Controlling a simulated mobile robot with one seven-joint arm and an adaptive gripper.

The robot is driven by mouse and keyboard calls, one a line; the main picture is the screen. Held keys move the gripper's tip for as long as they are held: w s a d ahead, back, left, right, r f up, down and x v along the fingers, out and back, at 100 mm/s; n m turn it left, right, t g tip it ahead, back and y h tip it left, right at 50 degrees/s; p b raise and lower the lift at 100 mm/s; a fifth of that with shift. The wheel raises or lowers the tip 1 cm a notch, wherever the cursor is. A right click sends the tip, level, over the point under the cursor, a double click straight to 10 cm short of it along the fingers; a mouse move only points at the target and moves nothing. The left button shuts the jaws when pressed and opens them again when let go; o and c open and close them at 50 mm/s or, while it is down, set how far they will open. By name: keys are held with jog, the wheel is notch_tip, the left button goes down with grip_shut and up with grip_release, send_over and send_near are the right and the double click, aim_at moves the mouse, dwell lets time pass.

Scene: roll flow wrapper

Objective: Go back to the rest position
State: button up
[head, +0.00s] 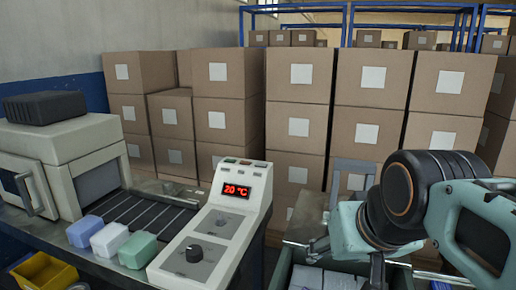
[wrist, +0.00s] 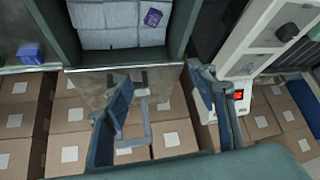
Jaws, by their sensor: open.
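My gripper (wrist: 158,92) is open in the wrist view, with its two dark fingers spread wide and nothing between them. It hangs in the air, with stacked cardboard boxes (wrist: 172,138) and a grey bracket-like frame (wrist: 148,130) showing behind it. In the head view my arm reaches in from the right, and its end is low right of centre, near a bin (head: 283,272) of pale packs. The fingertips are hard to make out there.
The wrapper's control panel (head: 205,240) reads 20 °C. Blue (head: 84,231), white (head: 109,240) and green (head: 138,250) blocks sit by the conveyor (head: 140,212). A yellow bin (head: 44,272) is at lower left. A purple pack (wrist: 152,18) lies on the pale packs.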

jog(key=s+f+g+b, duration=0.1)
jog(key=s+f+g, duration=0.1)
jog(key=s+f, duration=0.55)
notch_tip(320, 180, up, 30)
jog(key=w+p, duration=0.1)
jog(key=p, duration=2.9)
jog(key=shift+w+a, duration=0.3)
jog(key=shift+w, duration=0.1)
